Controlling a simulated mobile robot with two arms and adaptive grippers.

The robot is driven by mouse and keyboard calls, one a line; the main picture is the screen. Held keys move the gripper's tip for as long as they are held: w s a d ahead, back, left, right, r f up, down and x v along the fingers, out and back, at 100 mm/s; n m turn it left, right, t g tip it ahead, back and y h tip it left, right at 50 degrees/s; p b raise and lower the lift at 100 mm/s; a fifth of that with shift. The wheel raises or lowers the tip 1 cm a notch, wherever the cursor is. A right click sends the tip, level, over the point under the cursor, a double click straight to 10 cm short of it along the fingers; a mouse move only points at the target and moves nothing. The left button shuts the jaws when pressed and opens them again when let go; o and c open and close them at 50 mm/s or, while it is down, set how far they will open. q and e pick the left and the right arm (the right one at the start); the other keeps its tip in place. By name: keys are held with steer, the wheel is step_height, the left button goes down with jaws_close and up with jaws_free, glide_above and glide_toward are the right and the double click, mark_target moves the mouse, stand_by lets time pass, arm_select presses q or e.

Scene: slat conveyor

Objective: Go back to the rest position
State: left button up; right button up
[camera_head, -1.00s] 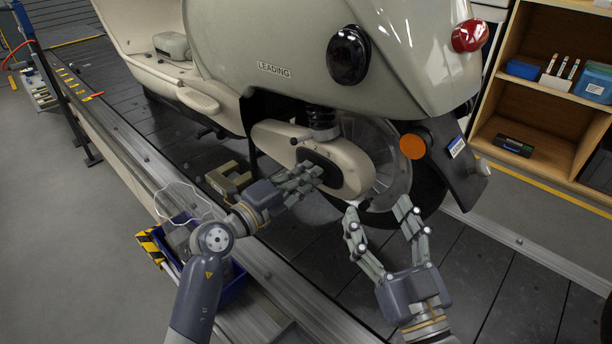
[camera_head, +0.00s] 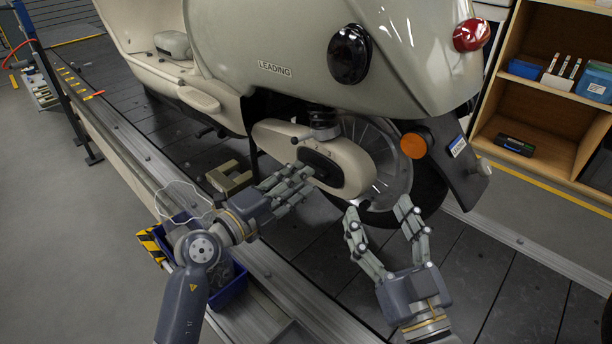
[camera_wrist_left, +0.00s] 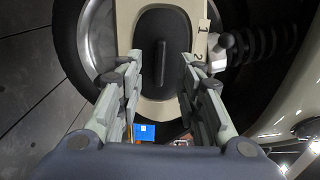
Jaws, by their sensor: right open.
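My left gripper (camera_head: 303,176) is at the dark oval cover (camera_head: 322,168) on the scooter's cream wheel housing (camera_head: 284,143). In the left wrist view the fingers of the left gripper (camera_wrist_left: 161,68) are apart, with the cover's raised black handle (camera_wrist_left: 161,65) beyond and between them, not touched. The housing carries the marks 1 and 2 beside the cover. My right gripper (camera_head: 378,207) is open and empty, in front of the wheel's lower part, with its fingers pointing up in the picture.
The scooter body (camera_head: 290,50) hangs over both grippers. A wooden shelf (camera_head: 545,95) with small items stands at the right.

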arm_select(q)
steer(key=v, duration=0.8)
steer(key=shift+s+a, duration=0.25)
steer(key=shift+a, duration=0.1)
